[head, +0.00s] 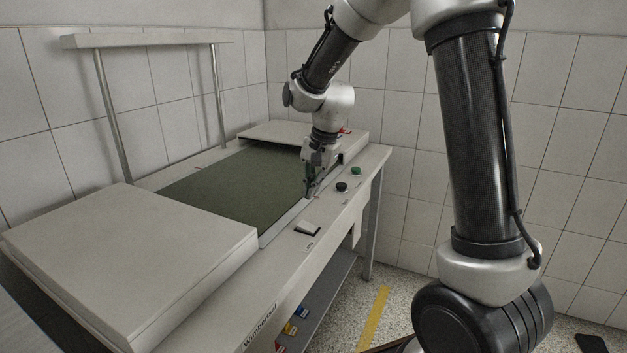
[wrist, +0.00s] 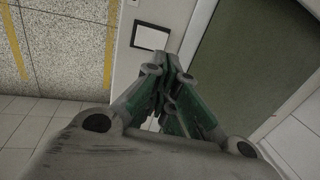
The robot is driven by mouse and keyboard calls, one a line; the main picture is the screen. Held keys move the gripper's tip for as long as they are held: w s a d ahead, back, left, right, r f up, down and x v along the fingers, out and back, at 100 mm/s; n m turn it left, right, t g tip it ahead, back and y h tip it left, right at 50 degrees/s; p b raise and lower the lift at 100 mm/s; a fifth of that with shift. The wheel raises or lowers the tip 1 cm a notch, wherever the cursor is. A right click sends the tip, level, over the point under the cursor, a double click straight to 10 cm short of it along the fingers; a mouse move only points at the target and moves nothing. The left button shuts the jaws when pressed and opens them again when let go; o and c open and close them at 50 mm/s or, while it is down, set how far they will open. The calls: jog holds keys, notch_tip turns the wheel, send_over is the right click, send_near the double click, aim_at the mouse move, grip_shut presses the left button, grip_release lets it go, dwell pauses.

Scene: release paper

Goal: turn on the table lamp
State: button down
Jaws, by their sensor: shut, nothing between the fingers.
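The lamp looks like a pale bar (head: 145,38) on two metal posts over the worktable (head: 220,291); no glow shows on it. A white rocker switch (head: 307,229) with a dark frame is set in the table's front strip. It also shows in the wrist view (wrist: 150,37), just beyond my fingertips. My gripper (head: 308,194) points down over the front strip, farther back along it than the switch and apart from it. Its green-sided fingers (wrist: 168,65) are together and empty. The switch's on or off position cannot be told.
A black button (head: 341,187) and a green button (head: 355,171) sit on the strip to the right of my gripper. A green mat (head: 230,185) lies between two raised pale covers (head: 130,255). Tiled walls stand behind. Small coloured items (head: 290,328) show under the table.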

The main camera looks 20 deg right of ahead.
aim_at(308, 223)
jog(key=x, duration=0.8)
jog(key=shift+w+a+f, duration=0.1)
jog(key=shift+f, duration=0.3)
jog(key=shift+w+a+f+g+h, duration=0.15)
jog(key=shift+a+f+g+h, duration=0.1)
jog(key=shift+f+g+h, duration=0.1)
jog(key=shift+d, duration=0.15)
jog(key=shift+r, duration=0.1)
jog(key=shift+s+d+r, duration=0.15)
jog(key=shift+s+d, duration=0.35)
jog(key=shift+s, duration=0.1)
